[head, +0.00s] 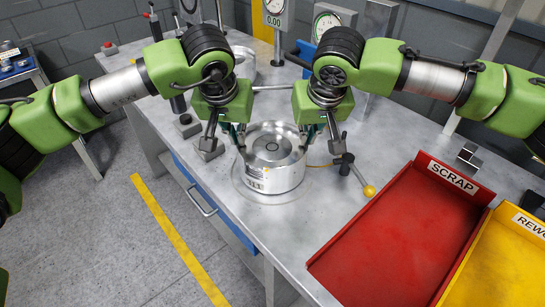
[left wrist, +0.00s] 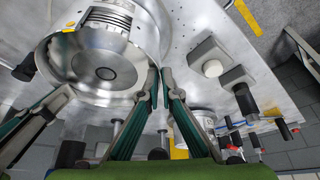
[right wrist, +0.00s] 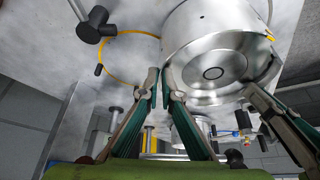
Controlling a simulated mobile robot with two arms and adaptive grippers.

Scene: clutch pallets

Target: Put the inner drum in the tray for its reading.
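A silver drum (head: 273,158) with a recessed round top and a dark centre hole stands upright at the near part of the bench, over a flat round base (head: 240,188). I cannot tell whether it touches the base. My left gripper (head: 241,148) is at its left rim, my right gripper (head: 307,146) at its right rim. In the wrist views each finger pair, left (left wrist: 160,78) and right (right wrist: 160,78), is nearly closed at the drum's edge. The red SCRAP tray (head: 482,225) and yellow REWORK tray (head: 470,292) are at right, the latter partly out of frame.
A gauge (head: 273,20) reads 0.00. Another dial (head: 325,24) is partly hidden by my right arm. A second silver round part (head: 243,62) sits at the back. A clamp with a yellow knob (head: 369,191) stands between drum and red tray.

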